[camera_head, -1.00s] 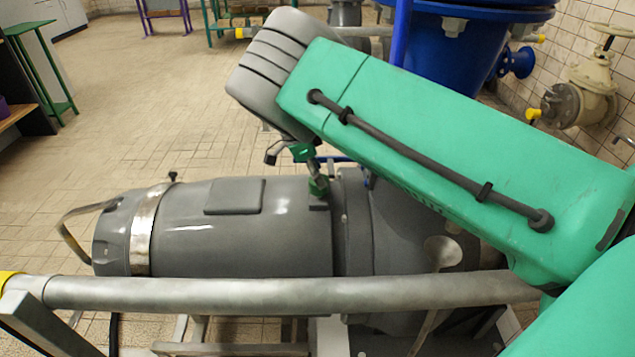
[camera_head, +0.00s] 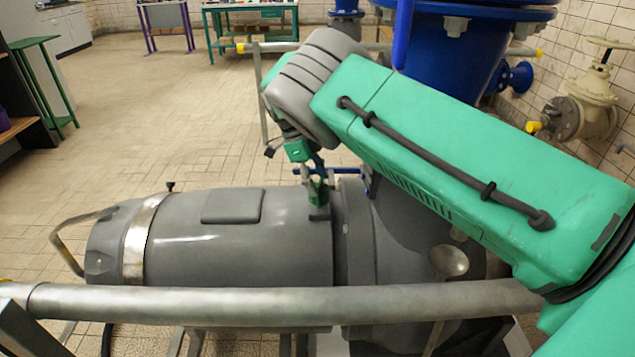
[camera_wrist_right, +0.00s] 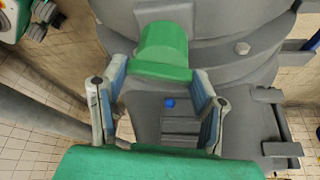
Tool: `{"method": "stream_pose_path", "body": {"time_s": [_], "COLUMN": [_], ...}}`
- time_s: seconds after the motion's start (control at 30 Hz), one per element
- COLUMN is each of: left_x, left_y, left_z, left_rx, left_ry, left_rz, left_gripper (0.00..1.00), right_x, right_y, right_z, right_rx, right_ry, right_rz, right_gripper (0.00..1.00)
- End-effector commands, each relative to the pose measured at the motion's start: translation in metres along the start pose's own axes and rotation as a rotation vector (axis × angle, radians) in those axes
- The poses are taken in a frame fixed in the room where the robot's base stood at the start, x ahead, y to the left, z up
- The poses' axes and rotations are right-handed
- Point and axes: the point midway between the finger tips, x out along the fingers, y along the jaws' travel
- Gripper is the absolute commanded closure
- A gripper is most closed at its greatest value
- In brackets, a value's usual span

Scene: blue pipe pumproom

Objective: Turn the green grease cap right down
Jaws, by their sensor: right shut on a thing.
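The green grease cap (camera_wrist_right: 163,45) shows in the right wrist view as a short green cylinder on a wider green base, against the grey pump body. My right gripper (camera_wrist_right: 159,72) has its two blue-padded fingers on either side of that base and is shut on the cap. In the head view, the right gripper (camera_head: 317,181) points down at the cap (camera_head: 319,194), on top of the grey machine near its flange. The cap is small there and partly covered by the fingers. My left gripper is not in view.
The grey motor (camera_head: 240,235) lies behind a horizontal metal rail (camera_head: 250,303). A big blue vessel (camera_head: 450,50) stands behind my right arm, with a beige valve (camera_head: 585,105) at the right wall. The tiled floor at left is mostly clear.

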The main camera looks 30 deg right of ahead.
Motion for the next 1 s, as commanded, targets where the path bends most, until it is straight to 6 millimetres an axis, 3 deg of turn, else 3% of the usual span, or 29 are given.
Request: {"method": "stream_pose_path", "body": {"time_s": [0.33, 0.37, 0.4, 0.77, 1.0], "left_x": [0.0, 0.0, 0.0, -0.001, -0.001], "left_y": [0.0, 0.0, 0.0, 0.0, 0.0], "left_z": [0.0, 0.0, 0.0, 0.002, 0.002], "left_rx": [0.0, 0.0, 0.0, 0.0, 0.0], "left_ry": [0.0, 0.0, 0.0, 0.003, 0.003], "left_rz": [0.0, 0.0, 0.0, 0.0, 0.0], "left_gripper": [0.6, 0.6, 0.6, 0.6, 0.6], "right_x": [-0.003, -0.003, -0.003, -0.004, -0.039], "right_y": [0.0, 0.0, 0.0, 0.0, -0.001], "right_z": [0.004, 0.004, 0.004, 0.0, 0.002], "right_rx": [0.0, 0.0, 0.0, 0.001, 0.0], "right_ry": [-0.013, -0.013, -0.013, -0.006, -0.01], "right_rz": [-0.006, -0.006, -0.006, -0.004, -0.006], "right_gripper": [0.75, 0.39, 0.25, 0.24, 0.24]}}
